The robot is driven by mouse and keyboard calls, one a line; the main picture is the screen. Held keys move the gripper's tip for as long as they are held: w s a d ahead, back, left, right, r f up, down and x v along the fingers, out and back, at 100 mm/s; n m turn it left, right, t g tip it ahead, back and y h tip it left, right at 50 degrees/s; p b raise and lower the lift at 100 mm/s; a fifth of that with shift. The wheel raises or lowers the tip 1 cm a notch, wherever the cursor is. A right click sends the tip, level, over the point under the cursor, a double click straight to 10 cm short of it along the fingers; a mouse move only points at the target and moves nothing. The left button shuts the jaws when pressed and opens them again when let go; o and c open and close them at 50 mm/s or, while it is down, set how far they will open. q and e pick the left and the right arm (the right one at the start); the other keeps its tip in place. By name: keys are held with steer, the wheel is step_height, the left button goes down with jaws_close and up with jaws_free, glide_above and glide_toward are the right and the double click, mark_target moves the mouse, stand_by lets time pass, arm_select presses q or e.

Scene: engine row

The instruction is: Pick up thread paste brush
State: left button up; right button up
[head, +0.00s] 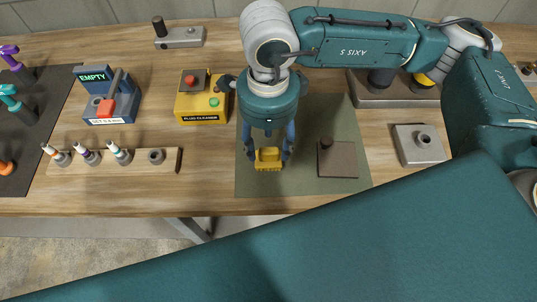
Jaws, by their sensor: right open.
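A small yellow piece with a ridged lower edge (268,159) lies on the green mat and looks like the thread paste brush, though I cannot be certain. My right gripper (268,152) points down over it, with one finger on each side. The fingers are apart, and I see no clear contact with the yellow piece. The gripper body hides part of the mat behind it. My left gripper is not in view.
The green mat (300,186) also bears a brown square block with a dark knob (338,160). A yellow plug cleaner box (201,106) stands to the left. A wooden rack (100,165) holds several plugs. A grey block (420,145) is to the right.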

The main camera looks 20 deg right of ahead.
mark_target(268, 152)
steer(key=shift+f, duration=0.25)
steer(key=f+p, duration=0.1)
steer(key=f, duration=0.1)
steer(key=f+p, duration=0.1)
steer(key=shift+w+d+f+p, duration=0.1)
steer(key=shift+w+f+p, duration=0.15)
steer(key=shift+f+p, duration=0.05)
steer(key=shift+f, duration=0.6)
jaws_close()
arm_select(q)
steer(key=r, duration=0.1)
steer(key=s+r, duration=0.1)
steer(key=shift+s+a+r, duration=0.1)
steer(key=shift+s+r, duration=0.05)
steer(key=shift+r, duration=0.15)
arm_select(e)
steer(key=shift+r, duration=0.1)
steer(key=shift+w+r, duration=0.1)
steer(key=shift+r, duration=0.45)
arm_select(q)
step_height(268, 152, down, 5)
steer(key=b, duration=0.4)
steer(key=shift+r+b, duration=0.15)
steer(key=shift+b, duration=0.2)
arm_select(e)
step_height(268, 152, up, 19)
steer(key=shift+f, duration=0.1)
